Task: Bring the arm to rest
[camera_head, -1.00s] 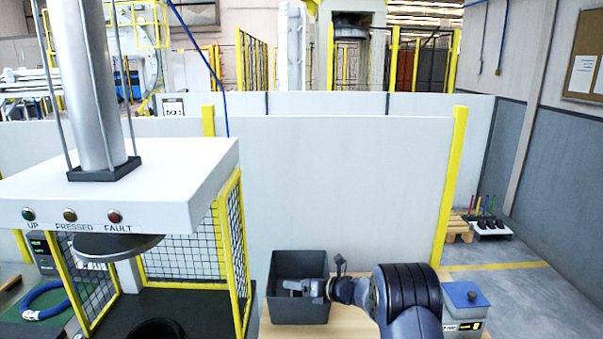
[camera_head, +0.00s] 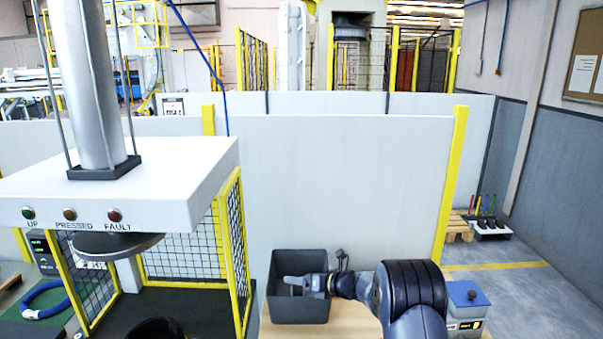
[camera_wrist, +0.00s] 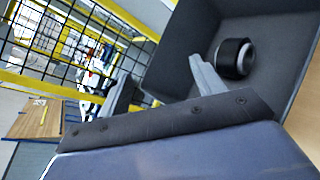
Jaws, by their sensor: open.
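My gripper (camera_head: 292,283) is in front of or over the dark grey bin (camera_head: 300,312) in the head view, with my arm reaching in from the right. In the wrist view my gripper (camera_wrist: 160,88) has its two fingers wide apart with nothing between them. The grey bin (camera_wrist: 180,60) fills the upper right there. A black ring-shaped part with a light core (camera_wrist: 236,58) lies inside the bin, just beyond the right finger and apart from it as far as I can tell. The bin's inside is mostly hidden in the head view.
A press (camera_head: 110,190) with a yellow mesh guard (camera_head: 232,250) stands left of the bin. The bin sits on a wooden table (camera_head: 355,325). A white partition (camera_head: 340,180) stands behind.

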